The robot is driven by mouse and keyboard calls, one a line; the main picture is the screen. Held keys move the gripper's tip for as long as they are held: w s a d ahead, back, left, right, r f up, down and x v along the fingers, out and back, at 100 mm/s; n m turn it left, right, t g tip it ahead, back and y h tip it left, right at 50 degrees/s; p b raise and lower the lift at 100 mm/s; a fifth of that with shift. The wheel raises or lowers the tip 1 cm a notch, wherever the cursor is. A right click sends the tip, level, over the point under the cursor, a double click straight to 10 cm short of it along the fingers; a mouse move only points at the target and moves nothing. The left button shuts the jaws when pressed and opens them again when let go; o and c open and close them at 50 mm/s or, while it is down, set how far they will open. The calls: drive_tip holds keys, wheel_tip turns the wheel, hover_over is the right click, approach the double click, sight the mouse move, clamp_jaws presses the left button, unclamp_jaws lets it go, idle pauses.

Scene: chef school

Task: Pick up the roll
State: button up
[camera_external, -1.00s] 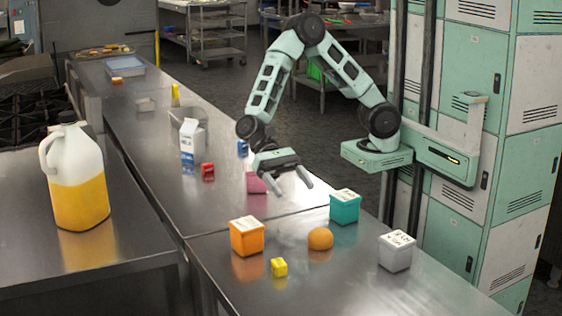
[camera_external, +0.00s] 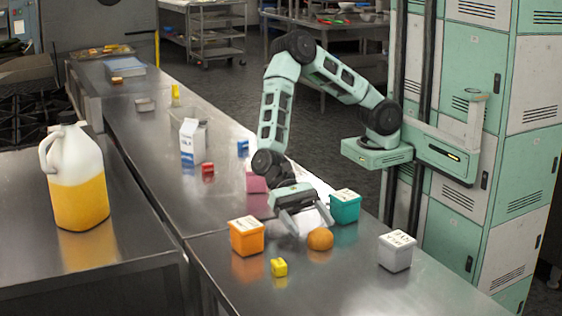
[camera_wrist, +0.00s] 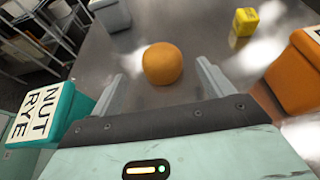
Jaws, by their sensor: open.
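The roll (camera_external: 320,239) is a round orange-brown bun on the steel counter, between an orange box and a teal box. My gripper (camera_external: 309,226) is open and empty, tilted down close behind the roll in the external view. In the wrist view the roll (camera_wrist: 162,63) lies ahead, a little beyond the fingertips and between their lines. My gripper's two fingers (camera_wrist: 161,75) stand apart with nothing between them. I cannot tell the exact gap between fingertips and roll.
The orange box (camera_external: 247,236) and teal box (camera_external: 345,206) flank the roll. A yellow cube (camera_external: 279,267) and a grey box (camera_external: 397,251) stand nearer the front. A milk carton (camera_external: 189,143), a red block (camera_external: 208,170) and a juice jug (camera_external: 77,190) are farther left.

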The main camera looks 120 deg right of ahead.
sight(318, 234)
drive_tip(key=x, duration=0.4)
drive_tip(key=shift+w+a+f+p, duration=0.1)
drive_tip(key=shift+a+f+p, duration=0.1)
drive_tip(key=shift+p, duration=0.1)
drive_tip(key=shift+c, duration=0.3)
drive_tip(key=c, duration=1)
drive_tip(key=shift+r, duration=0.1)
